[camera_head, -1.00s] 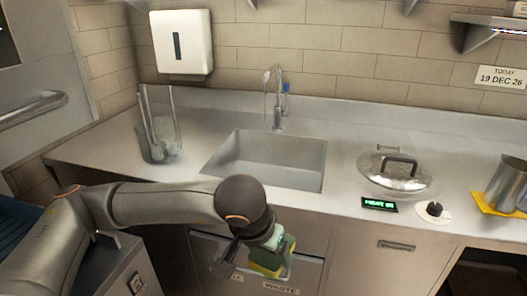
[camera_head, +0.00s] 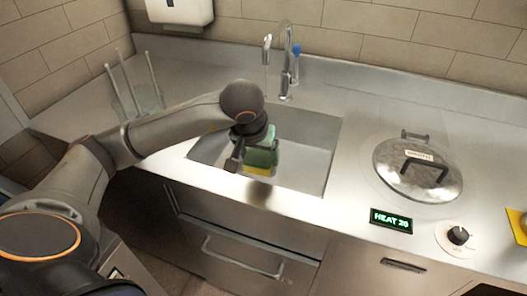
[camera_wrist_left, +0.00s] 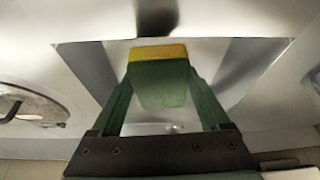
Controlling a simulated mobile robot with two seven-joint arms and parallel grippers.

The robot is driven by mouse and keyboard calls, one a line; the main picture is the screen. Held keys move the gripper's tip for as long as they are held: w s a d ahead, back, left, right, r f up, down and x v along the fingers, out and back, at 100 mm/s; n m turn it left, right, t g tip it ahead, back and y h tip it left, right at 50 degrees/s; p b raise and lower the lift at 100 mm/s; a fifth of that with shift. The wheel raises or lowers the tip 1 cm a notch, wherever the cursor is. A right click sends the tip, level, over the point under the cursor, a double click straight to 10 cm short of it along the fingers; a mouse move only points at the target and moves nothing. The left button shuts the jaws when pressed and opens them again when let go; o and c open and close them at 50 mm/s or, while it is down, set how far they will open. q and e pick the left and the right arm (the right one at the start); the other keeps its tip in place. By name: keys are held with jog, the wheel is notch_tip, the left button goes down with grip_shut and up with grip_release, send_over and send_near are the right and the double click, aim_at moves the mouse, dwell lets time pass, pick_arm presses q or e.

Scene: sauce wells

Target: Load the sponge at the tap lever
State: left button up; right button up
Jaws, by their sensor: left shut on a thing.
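The sponge (camera_wrist_left: 160,82), green with a yellow layer, is held between the two green fingers of my left gripper (camera_wrist_left: 161,88). In the head view its yellow edge (camera_head: 258,170) shows below my left gripper (camera_head: 260,155), which hangs over the front part of the sink basin (camera_head: 308,160). The steel tap (camera_head: 286,65) stands behind the sink, and its lever with a blue part (camera_head: 297,58) is on its right side. The sponge is apart from the tap, in front of it. My right gripper is out of view.
A clear container with upright rods (camera_head: 138,95) stands left of the sink. To the right are a lidded round pan (camera_head: 420,170), a green-lit HEAT display (camera_head: 391,220) and a black knob (camera_head: 458,236). Counter between sink and lid is clear.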

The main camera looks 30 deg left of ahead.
pick_arm(q)
jog(key=w+a+f+b, duration=0.1)
jog(key=w+a+f, duration=0.1)
jog(key=w+a, duration=0.5)
jog(key=shift+w+a+f+b, duration=0.15)
jog(key=shift+w+f+b, duration=0.25)
jog(key=shift+w, duration=1.55)
jog(key=shift+s+r, duration=0.1)
jog(key=shift+s+d, duration=0.75)
jog(key=shift+s, duration=0.35)
jog(key=shift+s+d+p, duration=0.15)
jog(key=shift+s+d, duration=0.6)
jog(key=shift+s, duration=0.35)
jog(key=shift+s+d+p, duration=0.15)
jog(key=shift+s+d, duration=0.6)
jog(key=shift+s, duration=0.35)
jog(key=shift+s+d+r+p, duration=0.35)
jog(key=shift+s+r+p, duration=0.05)
jog(key=shift+s+r, duration=0.15)
jog(key=shift+s+d+r+p, duration=0.3)
jog(key=shift+s+r+p, duration=0.1)
jog(key=shift+r, duration=0.15)
jog(key=shift+s+d+r+p, duration=0.35)
jog(key=shift+s+r, duration=0.1)
jog(key=shift+s, duration=0.1)
jog(key=shift+s+d+r+p, duration=0.2)
jog(key=shift+s+d+r, duration=0.15)
jog(key=shift+s+r, duration=0.15)
